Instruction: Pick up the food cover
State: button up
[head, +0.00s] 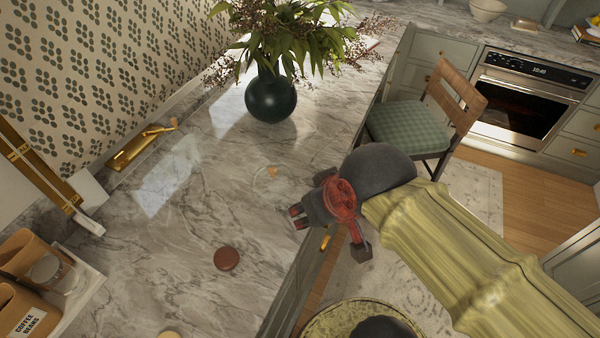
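I cannot make out a clear food cover. A flat, round, reddish-brown disc (227,259) lies on the marble counter (190,215), left of and below my gripper. A small, faint, whitish and orange item (268,172) lies farther back on the counter; its shape is too unclear to name. My gripper (299,217), dark grey with red parts, is over the counter's right edge, apart from both items. I see nothing held in it. Its finger opening is not clear from this angle.
A dark green vase (271,97) with leafy branches stands at the back. A gold fixture (142,146) lies along the wall. A chair (408,124) stands right of the counter. The middle counter is mostly clear.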

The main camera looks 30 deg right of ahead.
aim_at(274, 186)
jog(key=k+u, duration=0.1)
jog(key=u, duration=1.7)
jog(key=l+z, duration=0.2)
jog(key=z, duration=0.25)
jog(key=l+z, duration=0.2)
jog(key=z, duration=0.2)
jog(key=l+z, duration=0.2)
jog(key=z, duration=0.25)
jog(key=l+z, duration=0.15)
jog(key=z, duration=0.3)
jog(key=i+l, duration=0.4)
jog(key=l, duration=0.15)
